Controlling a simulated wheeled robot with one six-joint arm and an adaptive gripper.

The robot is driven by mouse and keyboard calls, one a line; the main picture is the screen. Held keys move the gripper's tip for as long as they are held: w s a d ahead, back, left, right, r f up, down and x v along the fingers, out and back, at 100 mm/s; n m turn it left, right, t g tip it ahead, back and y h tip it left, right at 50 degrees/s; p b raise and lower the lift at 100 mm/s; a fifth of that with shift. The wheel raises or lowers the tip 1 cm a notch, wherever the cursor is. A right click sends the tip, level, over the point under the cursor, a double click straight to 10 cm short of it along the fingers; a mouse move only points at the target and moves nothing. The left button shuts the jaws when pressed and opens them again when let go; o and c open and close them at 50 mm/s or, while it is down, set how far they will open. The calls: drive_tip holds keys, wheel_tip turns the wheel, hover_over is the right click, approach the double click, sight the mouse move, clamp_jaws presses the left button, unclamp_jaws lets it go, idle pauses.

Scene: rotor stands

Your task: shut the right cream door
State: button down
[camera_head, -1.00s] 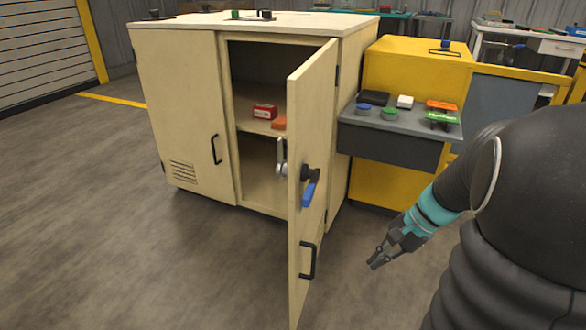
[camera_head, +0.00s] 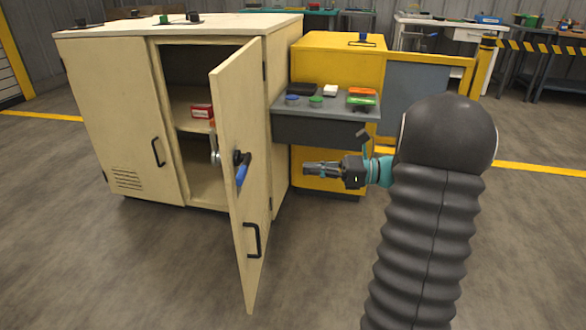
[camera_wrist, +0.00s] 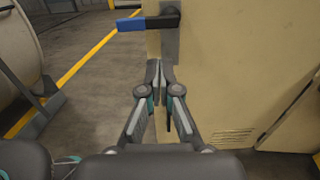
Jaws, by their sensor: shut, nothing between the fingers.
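The right cream door (camera_head: 238,180) stands open, swung out from the cream cabinet. It carries a blue lever handle (camera_head: 243,172) and, lower down, a black pull handle (camera_head: 252,240). My gripper (camera_head: 306,168) is shut and empty, right of the door, pointing left towards its outer face with a gap between them in the head view. In the wrist view the shut fingertips (camera_wrist: 158,75) lie in front of the cream door panel (camera_wrist: 225,70), just below the blue lever (camera_wrist: 135,23). The exact distance to the panel cannot be told.
The left cream door (camera_head: 120,120) is shut. A red box (camera_head: 202,111) sits on the cabinet's shelf. A yellow cabinet with a grey tray shelf (camera_head: 325,128) holding small parts stands behind my gripper. Floor in front of the open door is clear.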

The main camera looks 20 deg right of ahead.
drive_tip(key=x, duration=1.3)
drive_tip(key=shift+s, duration=0.1)
